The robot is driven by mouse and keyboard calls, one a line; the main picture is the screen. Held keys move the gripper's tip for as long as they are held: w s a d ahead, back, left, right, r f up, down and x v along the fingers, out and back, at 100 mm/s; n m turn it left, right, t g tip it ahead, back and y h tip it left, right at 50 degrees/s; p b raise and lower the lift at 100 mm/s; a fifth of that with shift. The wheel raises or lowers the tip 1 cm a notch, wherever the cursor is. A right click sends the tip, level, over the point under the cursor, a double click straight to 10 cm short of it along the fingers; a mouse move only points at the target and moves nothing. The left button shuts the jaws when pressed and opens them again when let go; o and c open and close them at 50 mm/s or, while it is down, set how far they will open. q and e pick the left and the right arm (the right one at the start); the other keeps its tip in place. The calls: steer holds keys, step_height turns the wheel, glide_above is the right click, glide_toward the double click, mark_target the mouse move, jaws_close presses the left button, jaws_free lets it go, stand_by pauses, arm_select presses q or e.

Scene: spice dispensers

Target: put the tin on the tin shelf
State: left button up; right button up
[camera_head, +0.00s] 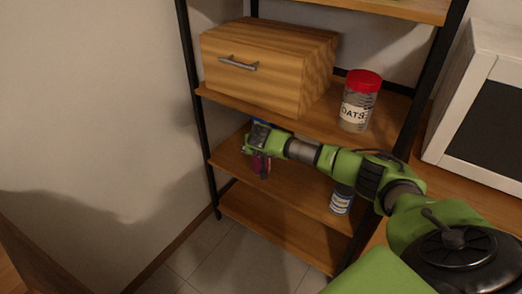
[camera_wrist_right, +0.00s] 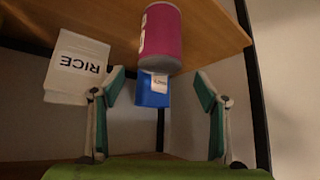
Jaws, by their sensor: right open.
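A magenta cylinder that looks like the tin (camera_wrist_right: 160,38) is ahead of my right gripper in the right wrist view, roughly centred between its fingers. In the head view a small part of the magenta tin (camera_head: 261,166) shows just below my right gripper (camera_head: 250,150), over the middle shelf (camera_head: 290,180). In the right wrist view my right gripper (camera_wrist_right: 160,80) is open, with its two green fingers apart and nothing gripped. The tin is beyond the fingertips. My left gripper is not in view.
A RICE bag (camera_wrist_right: 78,68) and a blue box (camera_wrist_right: 153,92) are near the fingers. A red-lidded OATS jar (camera_head: 358,102) and a wooden drawer box (camera_head: 265,65) occupy the upper shelf. A blue-and-white can (camera_head: 341,200) stands right. The bottom shelf (camera_head: 275,227) looks clear.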

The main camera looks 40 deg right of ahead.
steer(key=s+a+f+m+y, duration=0.1)
steer(key=a+f+m+y, duration=0.15)
steer(key=a, duration=0.55)
steer(key=s+a+f+m+y, duration=0.2)
steer(key=a+f+y, duration=0.15)
steer(key=a, duration=0.55)
steer(key=s+a+f+m+y, duration=0.1)
steer(key=a+f+m+y, duration=0.2)
steer(key=a, duration=0.5)
steer(key=s+a+r+m+t+y, duration=0.2)
steer(key=a+r+m+t+y, duration=0.25)
steer(key=a+m, duration=0.7)
steer(key=s+d+f+m+h, duration=0.45)
steer(key=d+f+m, duration=0.2)
steer(key=m, duration=0.75)
steer(key=s+d+f+m+h, duration=0.45)
steer(key=d+f+m, duration=0.2)
steer(key=m, duration=0.75)
steer(key=s+f+m+g, duration=0.3)
steer(key=s+f+m, duration=0.2)
steer(key=s, duration=0.4)
steer(key=s+f+m+g, duration=0.3)
steer(key=s+f+m, duration=0.2)
steer(key=s, duration=0.5)
steer(key=s+f+m+g, duration=0.3)
steer(key=s+f+m, duration=0.1)
steer(key=s, duration=0.5)
steer(key=shift+s+a+f+m, duration=0.15)
steer(key=shift+s+f+m, duration=0.2)
steer(key=shift+m, duration=0.55)
